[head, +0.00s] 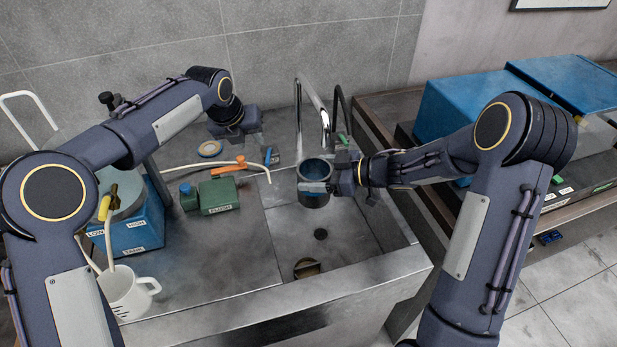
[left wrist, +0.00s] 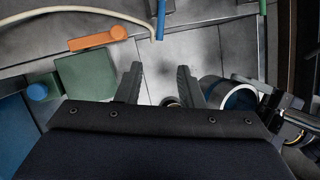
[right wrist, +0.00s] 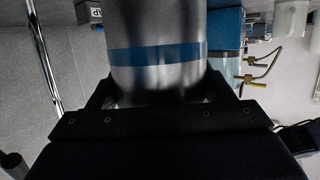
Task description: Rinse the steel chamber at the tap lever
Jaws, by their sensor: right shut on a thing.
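The steel chamber (head: 314,192) is a cylinder with a blue band and an open top, held about upright over the sink (head: 345,245). My right gripper (head: 334,183) is shut on its side; the right wrist view shows the chamber wall (right wrist: 158,75) between the fingers. The chrome tap (head: 314,98) arches just behind and above the chamber. A blue lever (head: 269,156) and a green lever (head: 342,139) stand on either side of it. My left gripper (head: 238,143) is open and empty, above the counter left of the tap; its fingers (left wrist: 159,84) are apart.
A blue box (head: 137,230) and a white jug (head: 127,294) stand further left. Blue equipment (head: 460,108) is on the right bench.

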